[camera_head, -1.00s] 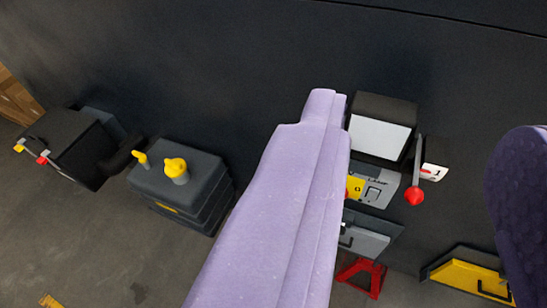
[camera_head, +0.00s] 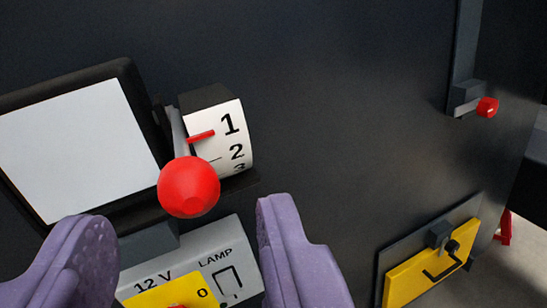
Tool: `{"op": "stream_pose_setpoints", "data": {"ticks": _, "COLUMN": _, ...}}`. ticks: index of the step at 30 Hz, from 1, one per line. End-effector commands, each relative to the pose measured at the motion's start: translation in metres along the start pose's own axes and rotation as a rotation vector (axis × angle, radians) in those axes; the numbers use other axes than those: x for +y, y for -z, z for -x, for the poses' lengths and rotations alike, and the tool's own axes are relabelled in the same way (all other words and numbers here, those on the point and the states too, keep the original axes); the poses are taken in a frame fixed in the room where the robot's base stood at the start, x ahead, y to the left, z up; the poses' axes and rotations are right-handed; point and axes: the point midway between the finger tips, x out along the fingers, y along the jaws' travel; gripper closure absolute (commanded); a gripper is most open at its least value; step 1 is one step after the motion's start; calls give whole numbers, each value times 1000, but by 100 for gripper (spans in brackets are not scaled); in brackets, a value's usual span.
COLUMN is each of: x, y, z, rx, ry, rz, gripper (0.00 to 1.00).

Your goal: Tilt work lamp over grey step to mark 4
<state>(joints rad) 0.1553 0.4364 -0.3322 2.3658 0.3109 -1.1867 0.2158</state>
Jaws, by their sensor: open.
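The work lamp (camera_head: 78,150) has a white face in a black housing and is at the left. Its lever ends in a red ball knob (camera_head: 189,187). Beside it is a white dial (camera_head: 222,140) showing 1, 2 and part of 3; a red pointer (camera_head: 201,136) lies between 1 and 2, nearer 1. Mark 4 is not visible. My gripper (camera_head: 185,236) is open and empty, its two purple fingers below the knob in the picture, one to each side. No contact with the knob shows. The grey step is not clearly in view.
A grey panel (camera_head: 222,258) marked "12 V" and "LAMP" with a yellow plate sits below the lamp. A yellow panel with a black handle (camera_head: 402,284) is at lower right. A red knob (camera_head: 487,107) on a grey bar is at upper right. The dark wall between is bare.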

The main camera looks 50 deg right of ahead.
Motion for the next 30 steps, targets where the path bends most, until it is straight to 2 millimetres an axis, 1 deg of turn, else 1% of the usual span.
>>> {"op": "stream_pose_setpoints", "data": {"ticks": 1, "x": 1, "y": 0, "z": -10, "rx": 0, "ry": -2, "rz": 0, "gripper": 49}}
{"op": "stream_pose_setpoints", "data": {"ticks": 3, "x": 0, "y": 0, "z": -22, "rx": 0, "ry": -1, "rz": 0, "gripper": 49}}
{"op": "stream_pose_setpoints", "data": {"ticks": 6, "x": 0, "y": 0, "z": -37, "rx": 1, "ry": 0, "rz": 0, "gripper": 49}}
{"op": "stream_pose_setpoints", "data": {"ticks": 8, "x": 0, "y": 0, "z": -43, "rx": 0, "ry": 0, "rz": 0, "gripper": 49}}
{"op": "stream_pose_setpoints", "data": {"ticks": 12, "x": -1, "y": 0, "z": -49, "rx": 0, "ry": 1, "rz": -1, "gripper": 49}}
{"op": "stream_pose_setpoints", "data": {"ticks": 18, "x": -1, "y": 0, "z": -49, "rx": 0, "ry": 2, "rz": -1, "gripper": 49}}
{"op": "stream_pose_setpoints", "data": {"ticks": 23, "x": -1, "y": 0, "z": -49, "rx": -1, "ry": 2, "rz": -1, "gripper": 86}}
{"op": "stream_pose_setpoints", "data": {"ticks": 24, "x": -1, "y": 0, "z": -49, "rx": -1, "ry": 2, "rz": -1, "gripper": 95}}
{"op": "stream_pose_setpoints", "data": {"ticks": 25, "x": -1, "y": 0, "z": -49, "rx": -1, "ry": 2, "rz": -1, "gripper": 100}}
{"op": "stream_pose_setpoints", "data": {"ticks": 30, "x": -1, "y": 0, "z": -49, "rx": 0, "ry": 2, "rz": -1, "gripper": 100}}
